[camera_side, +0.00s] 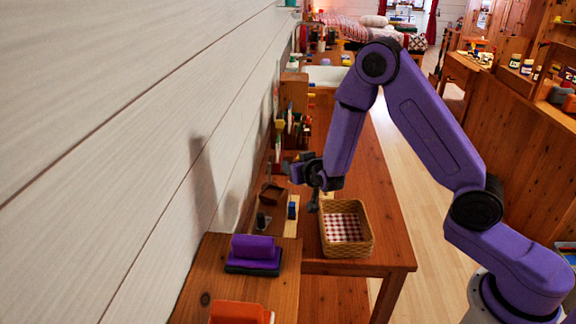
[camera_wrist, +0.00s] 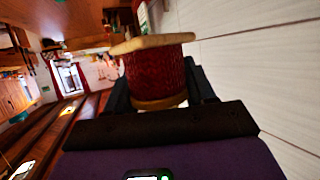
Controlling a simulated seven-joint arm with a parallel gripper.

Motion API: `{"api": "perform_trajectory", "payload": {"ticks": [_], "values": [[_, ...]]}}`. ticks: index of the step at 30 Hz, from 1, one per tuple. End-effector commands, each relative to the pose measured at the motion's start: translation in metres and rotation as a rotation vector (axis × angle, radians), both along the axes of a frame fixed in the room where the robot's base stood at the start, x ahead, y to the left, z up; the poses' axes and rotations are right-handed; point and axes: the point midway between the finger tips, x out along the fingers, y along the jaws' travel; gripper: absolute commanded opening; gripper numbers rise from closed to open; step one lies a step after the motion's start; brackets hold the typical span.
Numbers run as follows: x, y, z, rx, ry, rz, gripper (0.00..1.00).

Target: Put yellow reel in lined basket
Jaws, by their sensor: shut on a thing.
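My gripper (camera_side: 300,168) is raised above the wooden table, left of and behind the lined basket (camera_side: 349,251). The basket is woven, tan, with a red-and-white checked lining; its visible inside looks empty. In the wrist view, my gripper (camera_wrist: 160,88) is shut on a reel (camera_wrist: 153,72) with pale wooden end discs and dark red winding. The reel looks red, not yellow. It is tilted slightly, and part of it is hidden by the gripper body. In the side view the held reel is too small to make out. I cannot pick out a yellow reel.
A small blue object (camera_side: 292,210) and a brown box (camera_side: 271,192) stand left of the basket. A purple block on a dark base (camera_side: 253,252) and an orange object (camera_side: 240,313) are nearer. The white wall (camera_side: 130,130) runs close along the left.

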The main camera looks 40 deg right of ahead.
Motion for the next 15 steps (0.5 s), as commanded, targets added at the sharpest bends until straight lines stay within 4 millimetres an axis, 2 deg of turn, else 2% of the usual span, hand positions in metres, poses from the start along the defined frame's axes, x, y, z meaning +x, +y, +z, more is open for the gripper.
{"api": "perform_trajectory", "payload": {"ticks": [7,15], "values": [[-0.018,-0.006,0.001,-0.005,0.002,0.000,0.24],[-0.052,-0.046,-0.032,-0.024,0.005,0.008,0.24]]}}
